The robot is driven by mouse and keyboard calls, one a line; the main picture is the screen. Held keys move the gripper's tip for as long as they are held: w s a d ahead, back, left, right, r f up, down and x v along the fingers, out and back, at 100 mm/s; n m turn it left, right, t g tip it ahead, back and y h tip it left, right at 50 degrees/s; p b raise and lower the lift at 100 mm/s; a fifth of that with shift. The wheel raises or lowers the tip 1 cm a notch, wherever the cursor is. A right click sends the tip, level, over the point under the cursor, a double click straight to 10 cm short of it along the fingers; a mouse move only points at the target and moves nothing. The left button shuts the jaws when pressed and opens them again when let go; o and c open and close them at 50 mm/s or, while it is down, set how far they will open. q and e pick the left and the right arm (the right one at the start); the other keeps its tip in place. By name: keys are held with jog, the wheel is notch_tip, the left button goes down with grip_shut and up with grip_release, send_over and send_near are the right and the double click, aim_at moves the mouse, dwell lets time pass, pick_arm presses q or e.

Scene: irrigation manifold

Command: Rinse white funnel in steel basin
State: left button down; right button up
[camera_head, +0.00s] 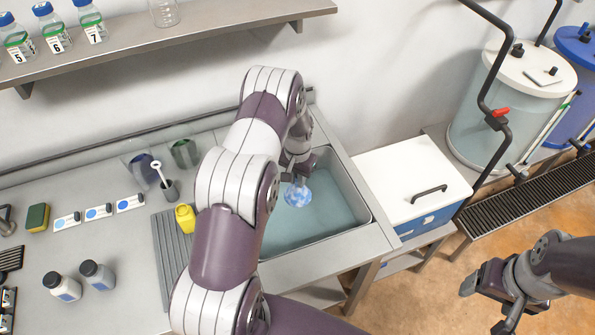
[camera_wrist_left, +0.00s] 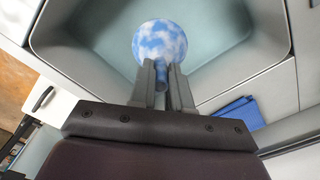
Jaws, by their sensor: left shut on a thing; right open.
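My left gripper (camera_head: 300,176) is shut on the narrow blue stem of a round, blue-and-white mottled piece (camera_head: 297,195), which I take to be the white funnel. It also shows in the left wrist view (camera_wrist_left: 160,42), just beyond the fingertips. The gripper holds it over the steel basin (camera_head: 350,182); pale blue-green water covers the basin's bottom. I cannot tell whether the funnel touches the water. The basin's walls also show in the left wrist view (camera_wrist_left: 75,62). My right gripper (camera_head: 486,306) is open and empty, over the floor at lower right.
Two grey bottles (camera_head: 97,274) (camera_head: 62,286) stand at lower left. My left arm hides the basin's left part.

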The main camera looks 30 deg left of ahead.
aim_at(297, 191)
pick_arm(q)
jog(key=f, duration=0.1)
jog(key=w+f+b, duration=0.1)
jog(key=f, duration=0.1)
jog(key=a+f+b, duration=0.1)
jog(key=f, duration=0.1)
jog(key=shift+w+f, duration=0.1)
jog(key=shift+w, duration=0.05)
jog(key=f, duration=0.1)
jog(key=f+b, duration=0.1)
jog(key=b, duration=0.1)
jog(key=shift+s+d+f, duration=0.3)
jog(key=shift+s+f, duration=0.05)
jog(key=shift+f, duration=0.05)
notch_tip(297, 191, down, 9)
jog(key=b, duration=0.6)
jog(key=shift+w, duration=0.15)
pick_arm(e)
notch_tip(297, 191, down, 11)
jog(key=w, duration=0.1)
jog(key=shift+a+f, duration=0.15)
jog(key=shift+a, duration=0.2)
dwell(0.5)
